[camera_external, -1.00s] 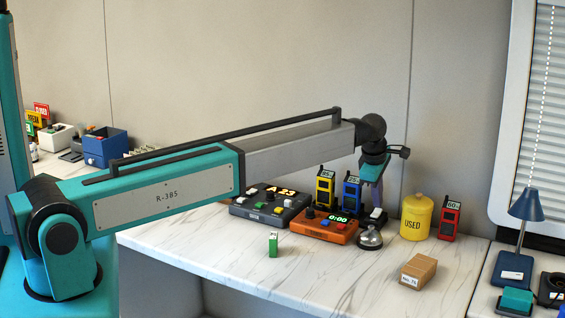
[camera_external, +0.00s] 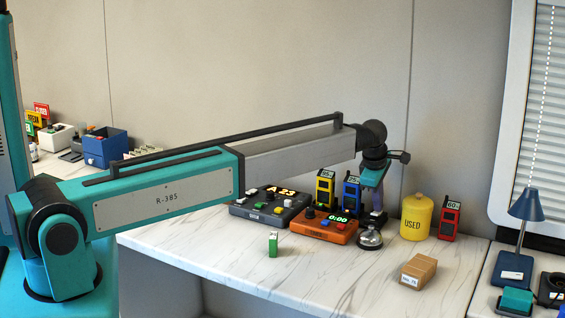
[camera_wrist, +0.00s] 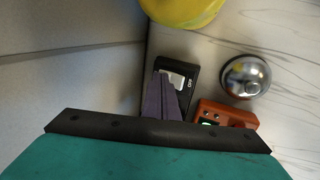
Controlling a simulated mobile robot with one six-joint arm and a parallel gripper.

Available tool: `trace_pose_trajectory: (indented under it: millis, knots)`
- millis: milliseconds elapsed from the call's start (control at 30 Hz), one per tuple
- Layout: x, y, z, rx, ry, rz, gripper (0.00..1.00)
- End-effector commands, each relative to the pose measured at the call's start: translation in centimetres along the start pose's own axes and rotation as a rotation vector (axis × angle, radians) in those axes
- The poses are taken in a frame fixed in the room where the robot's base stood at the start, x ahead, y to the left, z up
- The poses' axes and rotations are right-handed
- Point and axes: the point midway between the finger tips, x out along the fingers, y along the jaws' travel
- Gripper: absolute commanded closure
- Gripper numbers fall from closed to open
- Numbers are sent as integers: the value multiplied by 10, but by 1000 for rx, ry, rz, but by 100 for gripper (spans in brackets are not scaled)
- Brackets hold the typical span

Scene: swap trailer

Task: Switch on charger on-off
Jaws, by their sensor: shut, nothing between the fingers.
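A black switch box (camera_wrist: 180,76) with a pale rocker and the label OFF lies near the wall in the wrist view. The tips of my gripper (camera_wrist: 166,94) are purple, shut and empty. They overlap the near left part of the box in that view; I cannot tell whether they touch it. In the external view my gripper (camera_external: 376,207) hangs down behind the bell and right of the blue device, and the switch box is mostly hidden there.
A silver bell (camera_wrist: 245,77) stands right of the box, with a yellow USED pot (camera_wrist: 184,8) beyond it. An orange timer unit (camera_external: 325,227) is close by on the left. A blue device (camera_external: 351,194) stands behind it. A cardboard box (camera_external: 418,271) sits at the front.

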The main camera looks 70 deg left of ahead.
Motion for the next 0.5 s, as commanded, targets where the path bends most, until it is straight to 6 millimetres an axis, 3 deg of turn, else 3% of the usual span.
trace_pose_trajectory:
  millis: [500]
  knots:
    - [-4, -12, 0, 1, 1, -2, 100]
